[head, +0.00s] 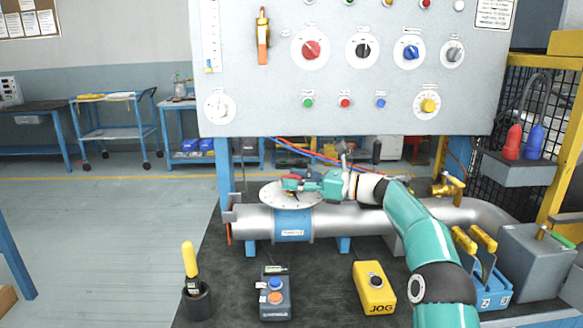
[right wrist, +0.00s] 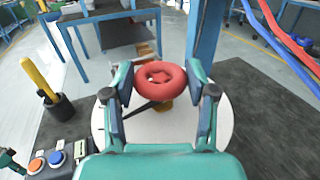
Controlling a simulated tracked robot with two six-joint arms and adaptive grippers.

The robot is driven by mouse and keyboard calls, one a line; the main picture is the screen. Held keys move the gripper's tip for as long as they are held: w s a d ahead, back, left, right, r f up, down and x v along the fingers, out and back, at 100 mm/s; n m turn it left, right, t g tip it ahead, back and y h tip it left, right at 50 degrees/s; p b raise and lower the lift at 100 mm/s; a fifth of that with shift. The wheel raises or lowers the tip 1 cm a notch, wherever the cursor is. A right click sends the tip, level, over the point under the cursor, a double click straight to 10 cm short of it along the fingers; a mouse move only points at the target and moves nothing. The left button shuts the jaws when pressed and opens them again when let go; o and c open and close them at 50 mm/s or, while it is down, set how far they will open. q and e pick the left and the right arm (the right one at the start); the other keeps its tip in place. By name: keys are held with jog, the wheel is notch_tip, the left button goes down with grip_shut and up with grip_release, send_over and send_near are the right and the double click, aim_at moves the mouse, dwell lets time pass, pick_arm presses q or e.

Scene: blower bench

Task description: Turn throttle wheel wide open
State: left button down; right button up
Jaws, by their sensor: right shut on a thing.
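The red throttle wheel (right wrist: 160,88) sits above a pale round dial plate (right wrist: 222,122) in the right wrist view. A dark pointer (right wrist: 140,108) shows under the wheel, aimed left. In the head view only a bit of the wheel (head: 291,184) shows beside my gripper, over the plate (head: 272,192) on the pipe. My right gripper (head: 306,182) is shut on the wheel, with one finger on each side of its rim (right wrist: 160,80). A teal and black piece at the lower left edge of the right wrist view looks like my left gripper (right wrist: 8,160); its jaws are not clear.
A grey panel (head: 270,90) with knobs and buttons hangs above the silver pipe (head: 345,219). On the dark bench stand a yellow-handled tool in a cup (head: 197,300), a blue-button box (head: 276,298), a yellow JOG box (head: 373,288) and yellow-handled levers (head: 484,241) at right.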

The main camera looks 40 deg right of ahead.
jog(key=shift+f, duration=0.25)
jog(key=o, duration=1.2)
jog(key=shift+w+d, duration=0.1)
jog(key=shift+d, duration=0.05)
jog(key=shift+c, duration=0.2)
jog(key=shift+r, duration=0.1)
jog(key=shift+s+d, duration=0.1)
jog(key=shift+s, duration=0.15)
jog(key=v, duration=1.1)
jog(key=shift+s+d, duration=0.15)
jog(key=shift+d, duration=0.1)
